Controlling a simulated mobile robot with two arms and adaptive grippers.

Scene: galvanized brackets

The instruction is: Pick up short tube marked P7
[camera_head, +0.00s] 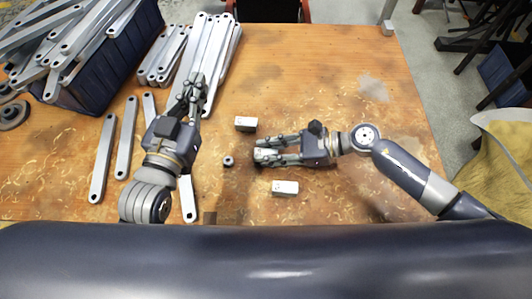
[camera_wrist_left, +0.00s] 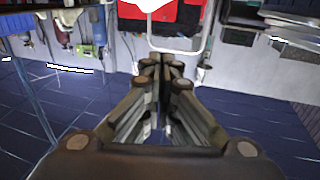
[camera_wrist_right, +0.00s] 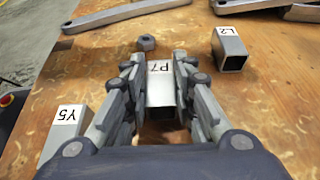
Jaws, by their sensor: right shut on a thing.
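The short tube marked P7 (camera_wrist_right: 160,85) is a grey square tube with a white label. In the right wrist view it lies between the fingers of my right gripper (camera_wrist_right: 160,75), which is shut on it. In the head view my right gripper (camera_head: 264,152) is low over the table and largely hides the tube. My left gripper (camera_head: 192,86) is over the long metal bars at the left. In the left wrist view its fingertips (camera_wrist_left: 161,62) meet with nothing visible between them.
The tube marked L2 (camera_wrist_right: 230,48) and the tube marked Y5 (camera_wrist_right: 65,130) lie on either side of my right gripper. A hex nut (camera_head: 228,162) lies near its tips. Long bars and a dark crate (camera_head: 110,70) fill the left. The table's (camera_head: 310,60) back right is clear.

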